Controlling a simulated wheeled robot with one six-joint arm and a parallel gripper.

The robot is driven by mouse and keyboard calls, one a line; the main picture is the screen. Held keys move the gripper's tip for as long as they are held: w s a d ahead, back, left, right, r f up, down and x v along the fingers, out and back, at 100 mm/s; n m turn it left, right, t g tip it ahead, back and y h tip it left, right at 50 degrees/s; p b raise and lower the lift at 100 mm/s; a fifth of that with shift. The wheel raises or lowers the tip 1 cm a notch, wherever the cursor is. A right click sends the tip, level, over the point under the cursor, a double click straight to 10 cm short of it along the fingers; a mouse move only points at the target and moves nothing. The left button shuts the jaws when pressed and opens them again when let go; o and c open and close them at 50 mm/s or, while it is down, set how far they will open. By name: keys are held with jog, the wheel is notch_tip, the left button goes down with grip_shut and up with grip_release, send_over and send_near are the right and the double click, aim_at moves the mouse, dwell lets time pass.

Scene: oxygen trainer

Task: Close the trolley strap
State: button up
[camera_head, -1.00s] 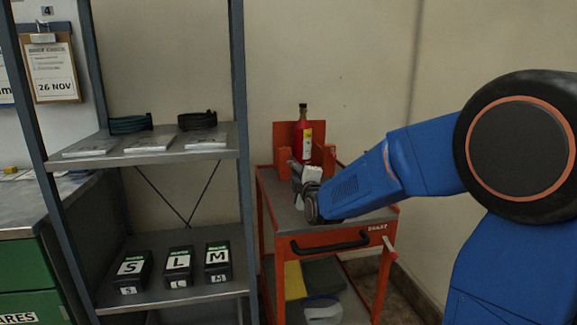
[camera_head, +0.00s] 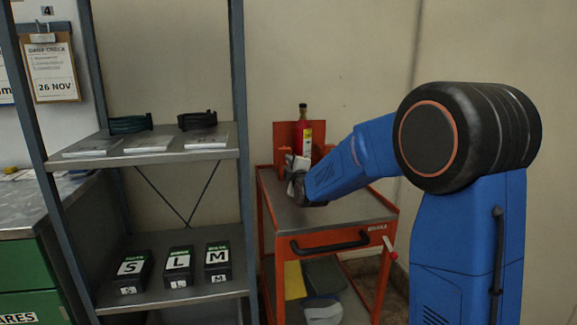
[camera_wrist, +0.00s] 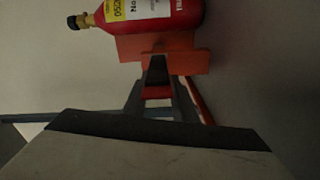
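A red bottle with a yellow label (camera_head: 304,133) stands at the back of the orange trolley, in front of an orange back plate (camera_head: 282,131). In the wrist view the bottle (camera_wrist: 150,12) lies sideways, beside an orange bracket (camera_wrist: 185,62). My gripper (camera_head: 294,170) is at the front left of the bottle, above the trolley top. In the wrist view its dark fingers (camera_wrist: 155,68) come together at the tips, in front of the bracket. I see nothing clearly held. I cannot pick out the strap for certain; the gripper hides part of the holder.
The trolley's grey top (camera_head: 345,212) is bare in front, with a black handle (camera_head: 330,242) on its front edge. A grey shelf unit (camera_head: 238,150) with boxes stands close on the left. The wall is behind the trolley.

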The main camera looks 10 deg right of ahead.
grip_shut()
jog(key=shift+f, duration=0.2)
dwell(1.1)
